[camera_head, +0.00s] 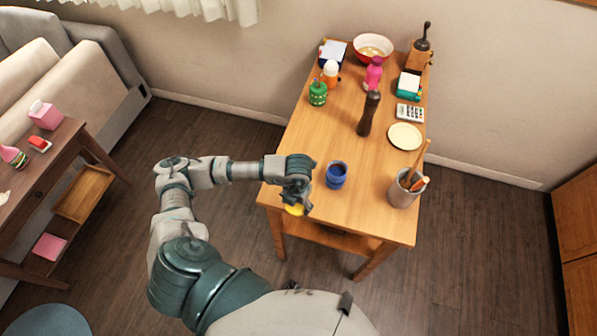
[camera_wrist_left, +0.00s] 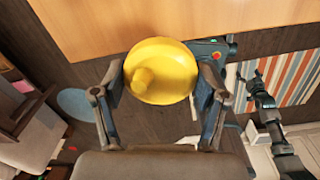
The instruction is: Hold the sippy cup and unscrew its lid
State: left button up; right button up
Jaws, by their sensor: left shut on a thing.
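The blue sippy cup body (camera_head: 337,176) stands upright on the wooden table near its front edge, with its top open. My left gripper (camera_head: 298,199) is left of the cup, at the table's front left edge, apart from the cup. It is shut on the yellow lid (camera_head: 294,210). In the left wrist view the round yellow lid (camera_wrist_left: 162,72), with its spout, sits between the two fingers (camera_wrist_left: 160,82). My right gripper is not seen in the head view. A dark arm end (camera_wrist_left: 262,88) in the left wrist view seems to be mine, its fingers too small to read.
On the table (camera_head: 310,147) stand a utensil pot (camera_head: 401,195), a plate (camera_head: 405,136), a dark pepper mill (camera_head: 369,115), a green bottle (camera_head: 317,94), a pink bottle (camera_head: 373,74) and a bowl (camera_head: 373,48). The table around the cup is clear.

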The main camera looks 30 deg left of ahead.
pick_arm(q)
jog(key=w+a, duration=0.2)
jog(key=w, duration=0.2)
jog(key=w+a+f+p, duration=0.1)
jog(key=w+a, duration=0.1)
jog(key=w, duration=0.3)
jog(key=w+a+p, duration=0.1)
jog(key=w+a, duration=0.1)
jog(key=w, duration=0.2)
jog(key=shift+w+a+f, duration=0.15)
jog(key=shift+w+a, duration=0.1)
jog(key=shift+w, duration=0.05)
jog(key=shift+w+a+f, duration=0.15)
jog(key=shift+a, duration=0.05)
jog(key=shift+a+f+p, duration=0.1)
jog(key=shift+f+p, duration=0.2)
jog(key=shift+f, duration=0.05)
notch_tip(320, 180, down, 3)
jog(key=shift+r+p, duration=0.1)
jog(key=shift+p, duration=0.2)
jog(key=o, duration=1.3)
